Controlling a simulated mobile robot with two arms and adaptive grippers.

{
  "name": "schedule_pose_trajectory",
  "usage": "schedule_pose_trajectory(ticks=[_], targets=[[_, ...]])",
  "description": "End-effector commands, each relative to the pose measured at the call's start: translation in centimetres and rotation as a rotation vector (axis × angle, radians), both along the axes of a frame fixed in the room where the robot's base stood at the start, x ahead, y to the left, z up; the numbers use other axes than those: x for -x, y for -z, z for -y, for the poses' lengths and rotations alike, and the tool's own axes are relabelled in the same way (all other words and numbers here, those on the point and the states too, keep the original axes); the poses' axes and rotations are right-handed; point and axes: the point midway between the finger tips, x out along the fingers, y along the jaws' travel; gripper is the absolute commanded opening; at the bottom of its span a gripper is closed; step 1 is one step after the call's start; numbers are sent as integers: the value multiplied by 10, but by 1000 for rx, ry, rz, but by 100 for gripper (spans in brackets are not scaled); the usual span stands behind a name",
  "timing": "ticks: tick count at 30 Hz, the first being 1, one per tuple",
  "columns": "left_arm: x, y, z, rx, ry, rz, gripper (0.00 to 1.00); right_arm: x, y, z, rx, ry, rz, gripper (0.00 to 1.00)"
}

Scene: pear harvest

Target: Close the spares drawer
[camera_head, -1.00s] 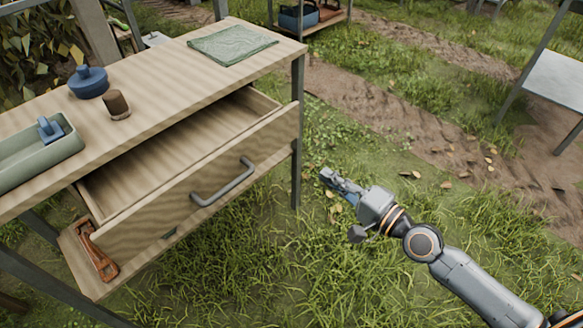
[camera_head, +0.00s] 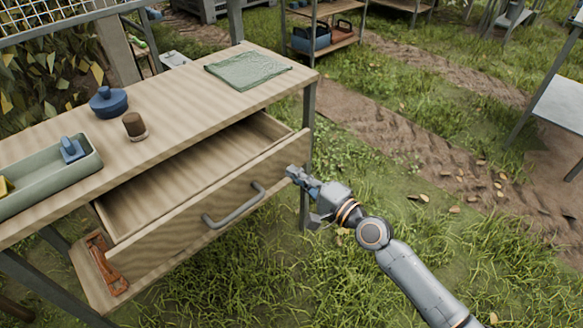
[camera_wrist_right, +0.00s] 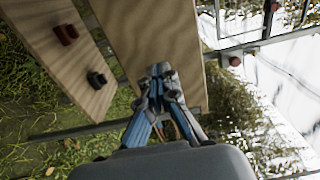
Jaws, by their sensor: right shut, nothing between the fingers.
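The spares drawer (camera_head: 190,212) hangs well open under the wooden bench top, its inside bare where I can see it. Its front carries a grey bar handle (camera_head: 236,207). My right gripper (camera_head: 292,173) is shut and empty, by the right part of the drawer front, to the right of the handle. In the right wrist view its closed fingertips (camera_wrist_right: 160,72) overlap a wooden panel, likely the drawer front; I cannot tell whether they touch it. My left gripper is not in view.
The bench top holds a blue lidded pot (camera_head: 108,101), a brown cup-like object (camera_head: 134,125), a green cloth (camera_head: 247,70) and a green tray (camera_head: 50,190). An orange-handled tool (camera_head: 106,264) lies on a lower shelf. Open grass (camera_head: 390,190) lies to the right.

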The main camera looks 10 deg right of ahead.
Motion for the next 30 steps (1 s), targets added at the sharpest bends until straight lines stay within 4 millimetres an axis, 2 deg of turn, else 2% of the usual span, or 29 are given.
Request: schedule_pose_trajectory(ticks=[6,19,22,27,30], targets=[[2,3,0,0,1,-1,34,-14,0,-10,1,0,1,0],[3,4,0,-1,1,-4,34,-19,1,-14,0,1,1,0],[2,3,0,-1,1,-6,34,-34,0,-23,-3,2,3,0],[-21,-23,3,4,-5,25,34,-73,2,-52,-4,2,5,0],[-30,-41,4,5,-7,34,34,-89,3,-64,-2,2,2,0]])
